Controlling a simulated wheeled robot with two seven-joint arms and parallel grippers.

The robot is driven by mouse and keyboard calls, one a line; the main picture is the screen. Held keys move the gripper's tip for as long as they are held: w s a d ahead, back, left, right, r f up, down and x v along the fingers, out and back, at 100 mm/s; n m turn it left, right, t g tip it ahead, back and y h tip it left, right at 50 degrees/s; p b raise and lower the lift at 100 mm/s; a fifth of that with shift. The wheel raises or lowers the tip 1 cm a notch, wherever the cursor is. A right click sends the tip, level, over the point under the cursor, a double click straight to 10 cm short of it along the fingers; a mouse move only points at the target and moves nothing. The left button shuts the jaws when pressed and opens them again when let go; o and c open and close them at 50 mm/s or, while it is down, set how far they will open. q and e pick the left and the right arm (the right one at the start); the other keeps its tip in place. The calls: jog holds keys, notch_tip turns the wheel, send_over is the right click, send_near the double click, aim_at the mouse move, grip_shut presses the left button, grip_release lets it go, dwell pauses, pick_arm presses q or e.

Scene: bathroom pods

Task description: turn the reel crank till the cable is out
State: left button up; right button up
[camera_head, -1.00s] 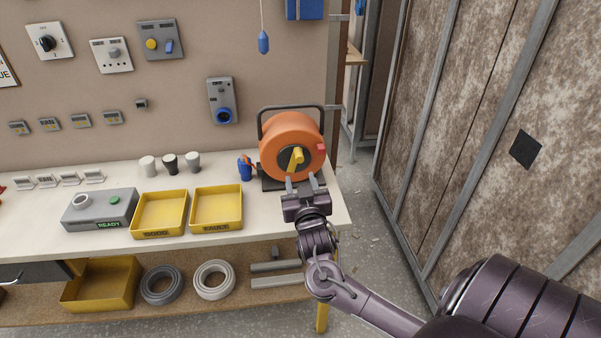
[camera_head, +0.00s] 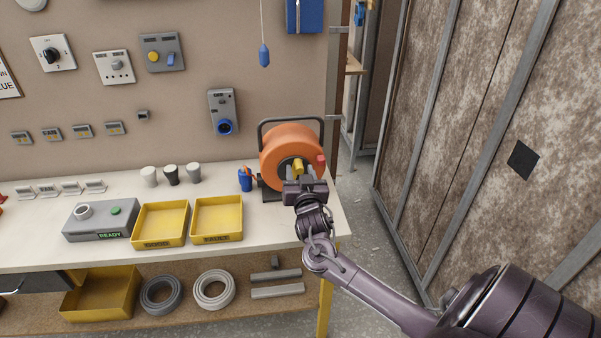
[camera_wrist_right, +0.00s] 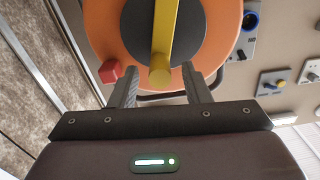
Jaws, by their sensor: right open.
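The orange cable reel (camera_head: 289,147) stands upright in its dark frame at the right end of the bench. Its yellow crank (camera_head: 298,166) is on the front face. In the right wrist view the crank (camera_wrist_right: 163,45) runs down across the dark hub, with its knob end low between my fingers. My right gripper (camera_head: 305,172) is right in front of the reel, open; in the wrist view its fingers (camera_wrist_right: 165,88) stand either side of the knob, with gaps visible. A red block (camera_wrist_right: 110,71) sits on the reel's rim. My left gripper is out of view. No loose cable shows.
Left of the reel stand a blue cup with tools (camera_head: 245,180), several small cups and two yellow trays (camera_head: 216,218). A grey READY box (camera_head: 101,221) is further left. Grey coils lie on the lower shelf. A brown panel wall (camera_head: 520,90) rises at right.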

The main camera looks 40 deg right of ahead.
grip_shut()
jog(key=shift+w+a+r+n+p, duration=0.1)
jog(key=shift+a+r+n+p, duration=0.1)
jog(key=shift+n+p, duration=0.35)
jog(key=shift+w+a+f+n+p, duration=0.1)
jog(key=shift+a+n+p, duration=0.05)
jog(key=shift+n, duration=0.45)
jog(key=shift+w+a+n+p, duration=0.1)
jog(key=shift+n+p, duration=0.05)
jog(key=shift+n, duration=0.4)
grip_release()
